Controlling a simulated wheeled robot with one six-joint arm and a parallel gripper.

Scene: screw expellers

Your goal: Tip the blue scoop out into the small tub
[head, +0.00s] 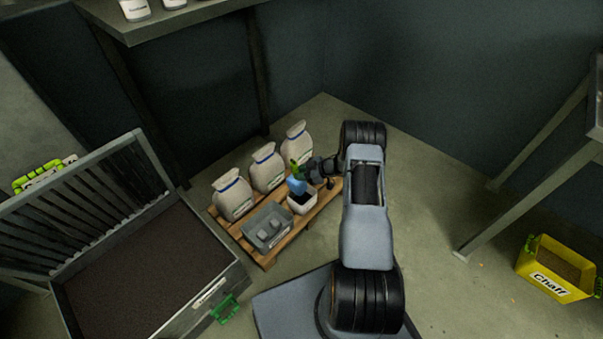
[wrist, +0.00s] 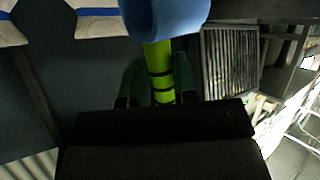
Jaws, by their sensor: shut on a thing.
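The blue scoop (head: 297,186) has a bright green handle and shows in the head view just above the small tub. My gripper (head: 312,173) is shut on the scoop's green handle. In the wrist view the handle (wrist: 158,68) runs up from my gripper (wrist: 150,95) to the blue bowl (wrist: 165,15) at the top edge. The small white tub (head: 302,204) stands on the pallet with dark stuff inside. The scoop's bowl is tilted over the tub's left side. What the scoop holds is hidden.
The pallet (head: 268,257) also bears several pale sacks (head: 233,197) and a grey bin (head: 267,228) with small pale items. A large slatted box (head: 232,270) of dark material stands at left. A yellow Chaff crate (head: 553,271) is at far right. Open floor lies between.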

